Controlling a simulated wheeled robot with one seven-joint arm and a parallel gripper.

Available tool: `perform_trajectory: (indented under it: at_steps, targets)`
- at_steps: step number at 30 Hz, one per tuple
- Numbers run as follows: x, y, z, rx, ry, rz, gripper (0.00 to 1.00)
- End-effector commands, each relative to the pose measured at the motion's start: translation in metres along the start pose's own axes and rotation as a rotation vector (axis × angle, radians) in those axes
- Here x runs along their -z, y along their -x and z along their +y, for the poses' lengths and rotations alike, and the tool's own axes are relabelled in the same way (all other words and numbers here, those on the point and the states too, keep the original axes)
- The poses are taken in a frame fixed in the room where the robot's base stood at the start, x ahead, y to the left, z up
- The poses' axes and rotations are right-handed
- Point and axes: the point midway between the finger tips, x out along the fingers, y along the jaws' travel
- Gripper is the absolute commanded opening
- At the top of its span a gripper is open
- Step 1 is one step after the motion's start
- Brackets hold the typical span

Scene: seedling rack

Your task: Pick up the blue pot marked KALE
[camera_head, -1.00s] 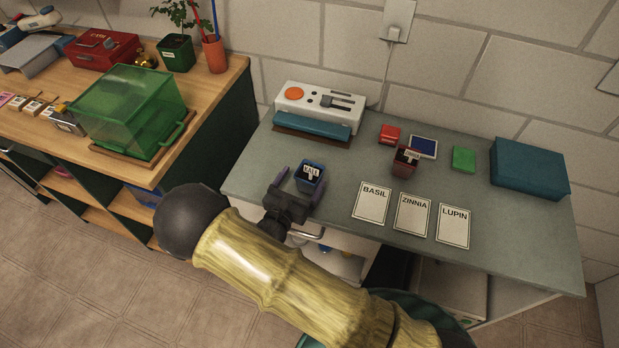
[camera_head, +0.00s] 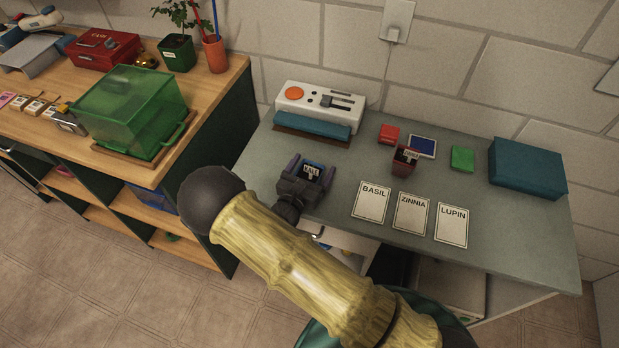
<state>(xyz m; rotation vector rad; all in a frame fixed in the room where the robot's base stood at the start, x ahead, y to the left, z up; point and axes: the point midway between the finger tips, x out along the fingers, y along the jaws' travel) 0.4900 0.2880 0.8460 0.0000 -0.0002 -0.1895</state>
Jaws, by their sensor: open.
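The blue pot marked KALE (camera_head: 313,166) stands on the grey table (camera_head: 350,168) near its left front part. Its white label faces up toward me, and its lower part is hidden behind my gripper. My gripper (camera_head: 310,170) is open, with one purple finger on the left side of the pot and the other on the right. I cannot tell whether the fingers touch the pot.
A dark red pot (camera_head: 404,161) with a label stands to the right. Cards marked BASIL (camera_head: 371,203), ZINNIA (camera_head: 411,213) and LUPIN (camera_head: 451,225) lie at the front. A white device (camera_head: 320,105) stands behind. A teal box (camera_head: 526,168) is at the right.

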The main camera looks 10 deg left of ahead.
Motion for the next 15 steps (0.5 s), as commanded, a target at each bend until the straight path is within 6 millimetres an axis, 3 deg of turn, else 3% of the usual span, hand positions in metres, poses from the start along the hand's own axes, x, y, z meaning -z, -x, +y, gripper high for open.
perform_trajectory:
  at_steps: [6, 13, 15]
  targets:
    - [-0.0001, 0.0002, 0.0000, 0.000, 0.000, 0.000, 0.83]
    - [-0.0001, 0.0003, 0.0000, 0.000, 0.000, 0.000, 0.38]
    - [-0.0004, 0.0002, 0.0000, 0.000, 0.000, -0.001, 0.34]
